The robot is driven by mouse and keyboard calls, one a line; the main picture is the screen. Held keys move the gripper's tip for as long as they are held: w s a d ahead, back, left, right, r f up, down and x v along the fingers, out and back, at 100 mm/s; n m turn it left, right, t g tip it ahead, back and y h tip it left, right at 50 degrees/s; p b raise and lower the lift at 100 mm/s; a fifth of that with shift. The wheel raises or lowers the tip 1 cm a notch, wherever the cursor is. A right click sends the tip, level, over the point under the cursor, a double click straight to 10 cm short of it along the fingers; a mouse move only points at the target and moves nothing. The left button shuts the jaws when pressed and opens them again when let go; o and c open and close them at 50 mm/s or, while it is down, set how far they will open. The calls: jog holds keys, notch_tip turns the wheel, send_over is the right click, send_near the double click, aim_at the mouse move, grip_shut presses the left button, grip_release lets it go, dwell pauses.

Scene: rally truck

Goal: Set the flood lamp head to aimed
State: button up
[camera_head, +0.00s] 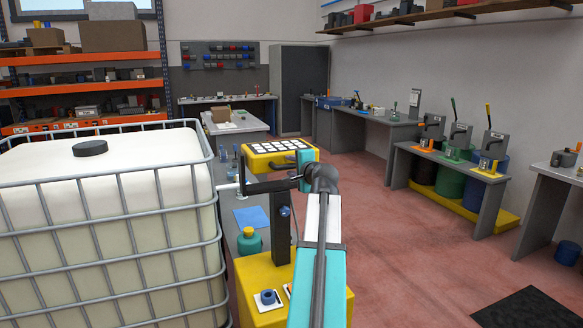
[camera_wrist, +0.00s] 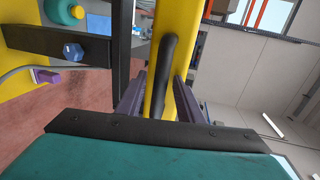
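The flood lamp head (camera_head: 268,164) is a yellow box with a grid of white cells on its face, which is turned upward. A dark post and arm (camera_head: 281,235) with a blue bolt carry it over a yellow base. My gripper (camera_wrist: 163,82) is at the lamp's near right side. In the wrist view its two dark fingers stand on either side of a black bar handle (camera_wrist: 171,52) on the yellow lamp body (camera_wrist: 158,95). A gap shows between the fingers. I cannot see them pressing on the handle. The head view hides the fingertips behind my arm.
A caged white tank (camera_head: 95,190) stands close on the left. Open red floor (camera_head: 400,250) is on the right, with benches and drums beyond.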

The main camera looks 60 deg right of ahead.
grip_shut()
